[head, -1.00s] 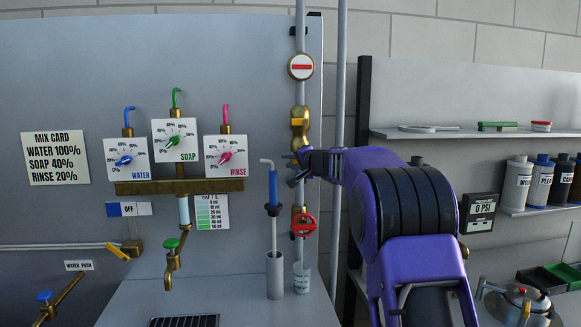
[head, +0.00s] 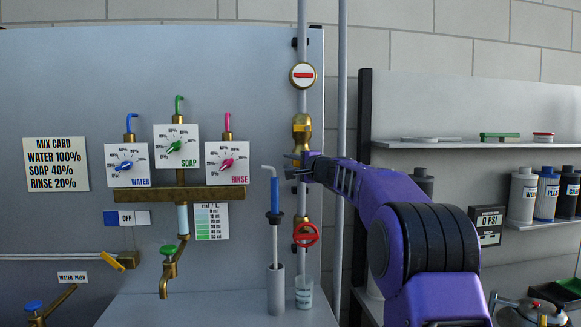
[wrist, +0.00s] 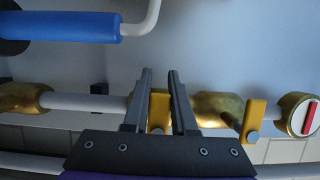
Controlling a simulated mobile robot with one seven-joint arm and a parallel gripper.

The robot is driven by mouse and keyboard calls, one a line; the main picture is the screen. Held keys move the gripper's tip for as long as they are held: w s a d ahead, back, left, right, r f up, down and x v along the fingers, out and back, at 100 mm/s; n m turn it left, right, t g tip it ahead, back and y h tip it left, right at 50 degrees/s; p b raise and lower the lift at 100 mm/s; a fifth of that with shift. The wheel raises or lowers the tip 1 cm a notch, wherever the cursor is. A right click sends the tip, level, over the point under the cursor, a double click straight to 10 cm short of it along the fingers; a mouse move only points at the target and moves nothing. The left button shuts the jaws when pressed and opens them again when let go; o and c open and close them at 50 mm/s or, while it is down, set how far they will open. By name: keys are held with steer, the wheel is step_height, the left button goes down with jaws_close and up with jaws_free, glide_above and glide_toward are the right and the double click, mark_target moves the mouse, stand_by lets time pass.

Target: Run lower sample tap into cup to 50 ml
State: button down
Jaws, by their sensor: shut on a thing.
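My gripper (head: 297,166) reaches in from the right to the vertical pipe, below the upper brass valve (head: 301,130). In the wrist view my gripper (wrist: 161,73) is shut on a yellow lever (wrist: 159,113) at the pipe, which seems to be the lower tap's; my gripper hides it in the head view. The upper valve's yellow lever (wrist: 254,121) is free, to the right of the fingers. A small clear cup (head: 304,294) stands at the foot of the pipe, below a red handwheel (head: 306,234). Its liquid level is too small to tell.
A blue-handled bent tube (head: 274,192) stands in a grey holder (head: 276,290) just left of the pipe. Further left are dosing dials (head: 176,146) and a brass spout with a green knob (head: 168,252). Shelves with bottles (head: 523,193) are at the right.

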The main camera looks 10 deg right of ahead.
steer(key=c, duration=0.7)
jaws_free()
steer(key=shift+s, duration=0.1)
steer(key=b+v, duration=0.3)
steer(key=v, duration=1.4)
steer(key=shift+s, duration=0.15)
steer(key=shift+h, duration=0.3)
